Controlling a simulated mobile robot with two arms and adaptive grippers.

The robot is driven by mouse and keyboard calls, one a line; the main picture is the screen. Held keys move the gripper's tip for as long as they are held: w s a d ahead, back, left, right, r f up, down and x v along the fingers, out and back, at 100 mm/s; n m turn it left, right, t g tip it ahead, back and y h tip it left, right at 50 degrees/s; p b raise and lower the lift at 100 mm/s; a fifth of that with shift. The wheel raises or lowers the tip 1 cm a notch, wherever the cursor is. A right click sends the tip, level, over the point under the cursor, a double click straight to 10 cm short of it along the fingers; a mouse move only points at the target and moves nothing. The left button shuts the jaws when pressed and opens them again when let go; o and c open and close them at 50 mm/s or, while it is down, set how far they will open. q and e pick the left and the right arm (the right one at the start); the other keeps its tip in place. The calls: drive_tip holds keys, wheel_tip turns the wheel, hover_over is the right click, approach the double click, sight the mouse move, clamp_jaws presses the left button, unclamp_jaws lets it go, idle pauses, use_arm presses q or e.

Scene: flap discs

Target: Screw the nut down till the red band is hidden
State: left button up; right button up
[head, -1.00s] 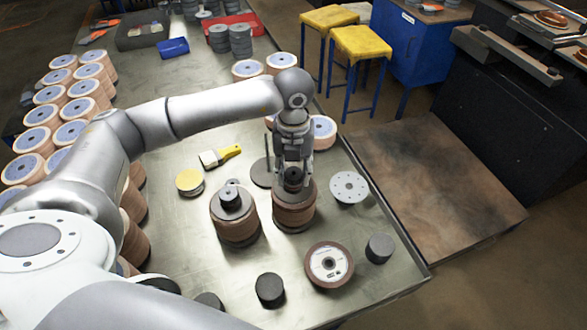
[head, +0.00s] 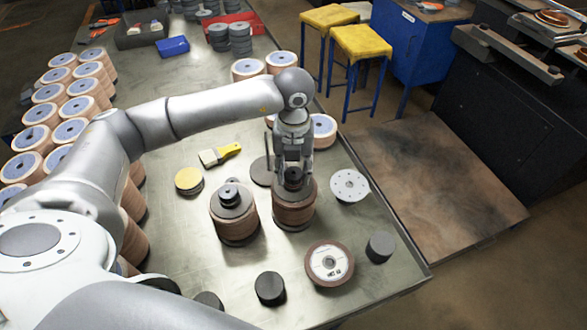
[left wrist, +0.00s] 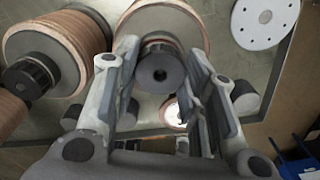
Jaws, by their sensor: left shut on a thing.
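My left gripper (head: 293,170) points down over the right-hand stack of brown flap discs (head: 294,207) in the head view. It is shut on the dark round nut (head: 293,178) at the top of that stack. In the left wrist view the nut (left wrist: 161,72) sits between the two fingers (left wrist: 160,62), with a hole in its middle. The stack's top disc (left wrist: 165,22) shows behind it. I cannot make out a red band in either view; the fingers and nut cover part of the spindle. My right gripper is not in view.
A second disc stack (head: 234,222) with a black nut stands close on the left. A loose flap disc (head: 329,264), a grey perforated disc (head: 349,186), dark cylinders (head: 270,288) and a yellow brush (head: 220,155) lie around. Bare tabletop (head: 190,245) shows at the front left.

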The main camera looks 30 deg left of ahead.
use_arm(q)
drive_tip(key=shift+f, duration=0.1)
drive_tip(key=o, duration=1.1)
